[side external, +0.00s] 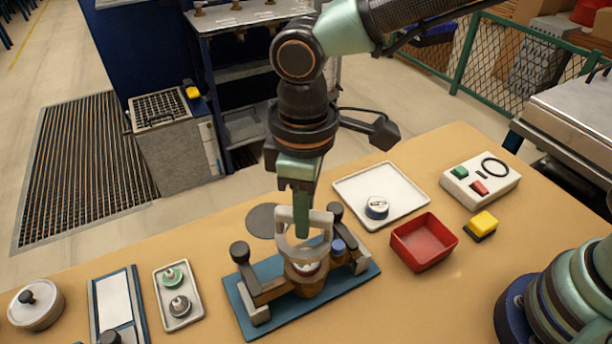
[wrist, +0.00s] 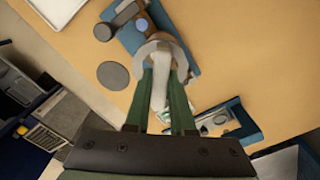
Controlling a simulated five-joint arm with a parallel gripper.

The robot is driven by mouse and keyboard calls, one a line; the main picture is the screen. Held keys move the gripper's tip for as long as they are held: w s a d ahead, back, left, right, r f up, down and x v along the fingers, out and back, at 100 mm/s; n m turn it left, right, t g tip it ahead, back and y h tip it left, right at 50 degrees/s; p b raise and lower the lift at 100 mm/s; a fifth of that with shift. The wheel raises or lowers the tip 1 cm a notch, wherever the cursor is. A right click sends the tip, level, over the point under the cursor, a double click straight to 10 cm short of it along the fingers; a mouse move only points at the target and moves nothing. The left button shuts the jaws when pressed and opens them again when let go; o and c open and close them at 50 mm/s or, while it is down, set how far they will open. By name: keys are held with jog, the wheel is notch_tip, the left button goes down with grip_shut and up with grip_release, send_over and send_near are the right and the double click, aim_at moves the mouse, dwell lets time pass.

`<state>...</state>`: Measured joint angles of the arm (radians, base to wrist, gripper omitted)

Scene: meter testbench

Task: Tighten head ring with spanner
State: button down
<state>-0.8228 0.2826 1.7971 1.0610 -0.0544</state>
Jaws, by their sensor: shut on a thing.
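My gripper (side external: 301,226) points down over the fixture and is shut on the spanner (side external: 324,222), a pale grey ring tool with an arched handle. In the wrist view the green fingers of my gripper (wrist: 163,78) close on the spanner's handle (wrist: 160,92). The spanner sits over the meter body (side external: 308,284), a brownish round part standing in the clamp fixture on a blue baseplate (side external: 350,288). The head ring is mostly hidden under the spanner, so I cannot tell whether the spanner is fully seated.
A red bin (side external: 424,243), a yellow block (side external: 483,222) and a button box (side external: 480,180) stand to the right. A small tray (side external: 178,297) and a lidded pot (side external: 36,305) lie to the left.

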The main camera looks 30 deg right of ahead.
jog(key=shift+s+f, duration=0.1)
jog(key=shift+s, duration=0.15)
jog(key=n, duration=0.4)
jog(key=shift+d, duration=0.1)
jog(key=n, duration=1.2)
jog(key=shift+w, duration=0.1)
jog(key=n, duration=0.4)
jog(key=shift+f+n, duration=0.1)
jog(key=shift+n, duration=0.4)
jog(key=shift+f, duration=1.65)
jog(key=shift+f, duration=1.45)
dwell(0.5)
